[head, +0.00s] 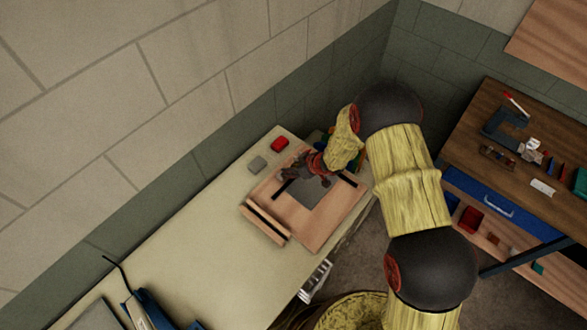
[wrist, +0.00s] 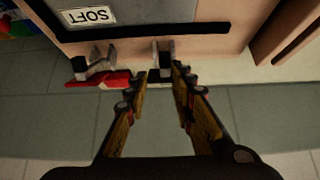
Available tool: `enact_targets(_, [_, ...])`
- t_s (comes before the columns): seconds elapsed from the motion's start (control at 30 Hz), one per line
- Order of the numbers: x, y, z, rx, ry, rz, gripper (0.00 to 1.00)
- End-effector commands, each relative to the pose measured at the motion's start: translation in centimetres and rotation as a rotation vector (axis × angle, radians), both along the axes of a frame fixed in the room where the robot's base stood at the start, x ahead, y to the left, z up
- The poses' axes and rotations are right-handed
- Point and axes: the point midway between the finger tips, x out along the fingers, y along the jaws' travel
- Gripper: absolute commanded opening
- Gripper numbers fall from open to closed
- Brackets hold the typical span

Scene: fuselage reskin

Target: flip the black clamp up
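The wooden fixture board (head: 322,232) lies on the bench with a grey plate (head: 312,198) on it. In the wrist view the plate (wrist: 140,12) has a label reading SOFT and a black strip along its edge. The black clamp (wrist: 164,54) is at the board's edge, its dark handle pointing toward my gripper. My gripper (wrist: 159,78) is open, with a fingertip on each side of the black handle. Contact cannot be told. A clamp with a red handle (wrist: 103,80) is just left of it.
A wooden bar (head: 264,222) runs along the board's left side. A workbench with tools (head: 530,150) stands at right. The bench's left part is mostly clear.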

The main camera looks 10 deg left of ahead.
Motion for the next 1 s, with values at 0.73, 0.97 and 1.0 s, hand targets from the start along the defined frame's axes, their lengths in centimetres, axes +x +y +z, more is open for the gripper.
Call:
enact_targets(0.73, [0.7, 1.2, 1.4, 0.023, -0.022, 0.01, 0.55])
enact_targets(0.97, [0.4, 0.3, 2.5, 0.022, -0.021, 0.009, 0.55])
enact_targets(1.0, [0.2, -0.1, 3.0, 0.022, -0.021, 0.007, 0.55])
